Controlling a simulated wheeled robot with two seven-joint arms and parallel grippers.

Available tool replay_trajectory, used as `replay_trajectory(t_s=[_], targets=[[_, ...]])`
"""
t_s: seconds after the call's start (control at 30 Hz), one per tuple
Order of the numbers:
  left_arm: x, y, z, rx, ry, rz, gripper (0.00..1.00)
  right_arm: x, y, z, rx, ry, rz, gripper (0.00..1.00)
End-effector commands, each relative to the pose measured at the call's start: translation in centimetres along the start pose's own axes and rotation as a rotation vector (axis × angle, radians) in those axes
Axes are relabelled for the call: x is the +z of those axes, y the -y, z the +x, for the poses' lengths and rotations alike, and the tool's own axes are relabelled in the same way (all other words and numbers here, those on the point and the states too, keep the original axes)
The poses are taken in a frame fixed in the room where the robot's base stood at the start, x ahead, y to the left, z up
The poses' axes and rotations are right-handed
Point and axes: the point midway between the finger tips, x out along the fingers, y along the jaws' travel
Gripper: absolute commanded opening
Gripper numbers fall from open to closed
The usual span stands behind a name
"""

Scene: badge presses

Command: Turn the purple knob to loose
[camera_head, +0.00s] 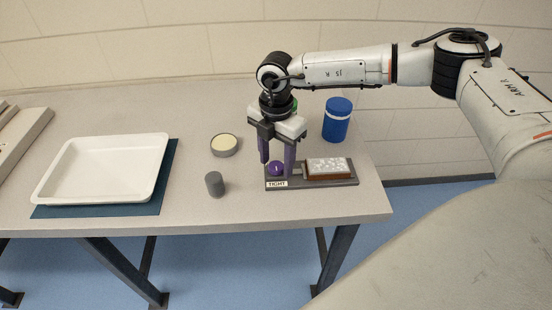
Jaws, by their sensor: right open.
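The purple knob (276,169) sits at the left end of a dark grey press base (317,183) near the table's front right. A small white label (277,184) below the knob reads TIGHT. A brown block with a pale, mottled top (328,166) lies on the right part of the base. My right gripper (277,162) points down over the knob, its jaws open. One finger shows left of and behind the knob, the other to its right. I cannot tell whether either finger touches the knob. My left gripper is not in view.
A white tray (58,196) lies on a dark blue mat (168,180) at left. A round tin with a cream top (224,145) and a grey cylinder (214,184) stand left of the base. A blue jar (337,120) stands behind it. The table's (240,221) front edge is close.

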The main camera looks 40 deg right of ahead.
Motion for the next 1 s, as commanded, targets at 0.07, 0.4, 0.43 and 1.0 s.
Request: replay_trajectory(t_s=[0.07, 0.4, 0.43, 1.0], targets=[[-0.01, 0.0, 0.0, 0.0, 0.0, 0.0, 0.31, -0.02, 0.0, -0.01, 0.0, 0.0, 0.0, 0.46], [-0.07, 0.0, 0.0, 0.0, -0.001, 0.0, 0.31, -0.03, 0.0, -0.06, 0.0, 0.0, -0.002, 0.08], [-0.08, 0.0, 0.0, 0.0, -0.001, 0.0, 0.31, -0.03, 0.0, -0.06, 0.0, 0.0, -0.004, 0.08], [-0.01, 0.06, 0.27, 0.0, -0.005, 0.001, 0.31, -0.09, -0.02, -0.01, 0.001, -0.002, -0.317, 0.08]])
